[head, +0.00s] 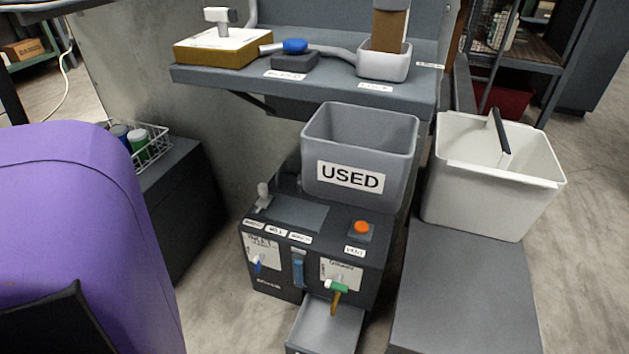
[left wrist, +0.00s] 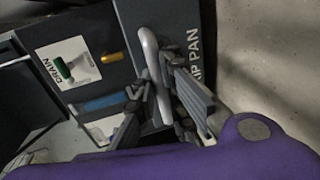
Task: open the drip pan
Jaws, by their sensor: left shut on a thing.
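The drip pan (head: 325,327) is a grey tray at the foot of the dark machine (head: 315,240). In the head view it sticks out from the machine's front, its inside showing, under the green-handled valve (head: 336,287) with its yellow spout. The left wrist view shows its front with the "DRIP PAN" label (left wrist: 196,50) and a light grey bar handle (left wrist: 149,55). My left gripper (left wrist: 163,95) is shut on that handle. It does not show in the head view. My right gripper is in neither view.
A grey "USED" bin (head: 350,150) stands behind the machine top. A white bin (head: 490,180) sits at right on a grey block (head: 465,290). A shelf (head: 320,85) hangs above. Bare floor (head: 225,310) shows left of the machine.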

